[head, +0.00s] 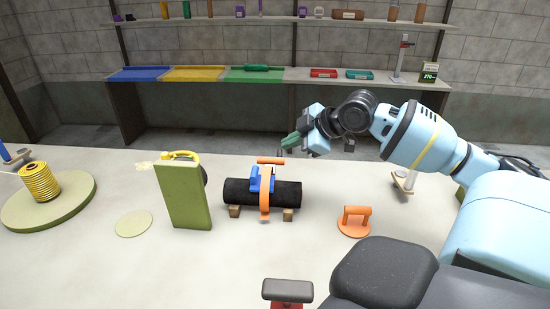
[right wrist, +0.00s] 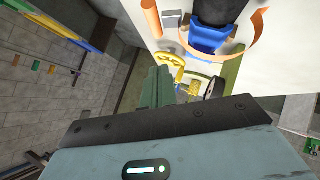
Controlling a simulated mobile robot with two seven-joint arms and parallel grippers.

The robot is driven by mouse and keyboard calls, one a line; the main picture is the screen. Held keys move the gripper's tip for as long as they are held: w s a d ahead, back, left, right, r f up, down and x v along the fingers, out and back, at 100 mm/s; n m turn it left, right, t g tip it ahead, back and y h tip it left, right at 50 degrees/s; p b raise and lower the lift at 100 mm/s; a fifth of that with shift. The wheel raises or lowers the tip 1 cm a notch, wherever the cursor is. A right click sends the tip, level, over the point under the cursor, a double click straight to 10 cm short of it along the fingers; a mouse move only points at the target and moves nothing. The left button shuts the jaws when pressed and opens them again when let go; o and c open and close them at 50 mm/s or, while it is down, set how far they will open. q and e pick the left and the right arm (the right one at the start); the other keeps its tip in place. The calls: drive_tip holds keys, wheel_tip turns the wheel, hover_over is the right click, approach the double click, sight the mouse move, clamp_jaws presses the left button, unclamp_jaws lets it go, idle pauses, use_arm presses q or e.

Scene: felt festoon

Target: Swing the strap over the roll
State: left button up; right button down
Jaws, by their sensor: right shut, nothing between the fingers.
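The black roll (head: 236,192) lies level on small wooden blocks (head: 288,214) near the middle of the table. A blue piece (head: 255,181) sits on its top. The orange strap (head: 265,208) hangs down over the roll's near side; in the right wrist view the strap (right wrist: 262,30) shows as a curved band beside the roll (right wrist: 222,10). An orange bar (head: 270,160) is just behind the roll. My right gripper (head: 288,141), with green fingers, is shut and empty, above and behind the roll, apart from the strap.
A green upright block (head: 184,196) and a yellow wheel (head: 181,155) stand left of the roll. An orange handle on a round base (head: 354,222) is to the right. A yellow spool (head: 40,182) stands on a green disc (head: 77,201) at far left. Shelves line the back.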

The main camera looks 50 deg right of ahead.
sight(267, 159)
drive_tip(key=w+f+b, duration=0.2)
drive_tip(key=f+b, duration=0.1)
drive_tip(key=w+f+b, duration=0.3)
drive_tip(key=shift+w+d+b, duration=0.1)
drive_tip(key=shift+d+b, duration=0.05)
drive_tip(key=shift+b, duration=0.15)
drive_tip(key=shift+w+d+f, duration=0.15)
drive_tip(key=shift+f, duration=0.25)
